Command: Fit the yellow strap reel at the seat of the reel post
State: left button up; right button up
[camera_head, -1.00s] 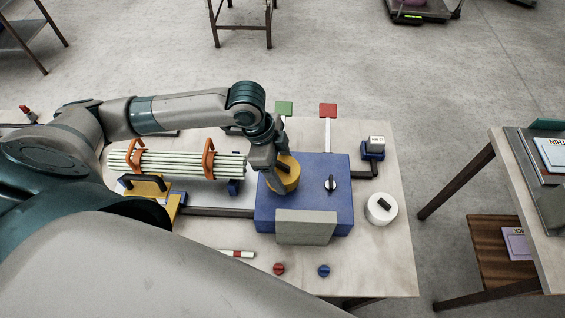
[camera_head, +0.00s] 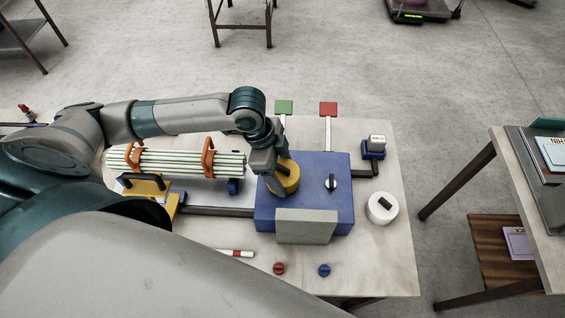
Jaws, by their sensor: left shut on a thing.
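The yellow strap reel (camera_head: 289,183) is a short yellow cylinder with a dark handle on top. It is at the upper left part of the blue box (camera_head: 319,197). My left gripper (camera_head: 280,170) reaches it from the upper left and is shut on it, hiding part of it. I cannot tell whether the reel touches the box or is held just above it. The reel post and its seat cannot be made out. My right gripper is not in view.
A white reel (camera_head: 377,212) with a black handle stands right of the box. A bundle of pale rods (camera_head: 180,162) with orange clips lies to the left. A red knob (camera_head: 279,269) and a blue knob (camera_head: 324,271) lie in front. The table's right front is clear.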

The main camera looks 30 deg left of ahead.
pick_arm(q)
jog(key=shift+f, duration=0.4)
jog(key=o, duration=1.3)
jog(key=shift+a+r+b, duration=0.2)
jog(key=shift+r+b, duration=0.1)
jog(key=shift+r, duration=0.25)
jog(key=b+v, duration=0.3)
jog(key=v, duration=1.3)
jog(key=shift+s, duration=0.15)
jog(key=shift+r, duration=0.1)
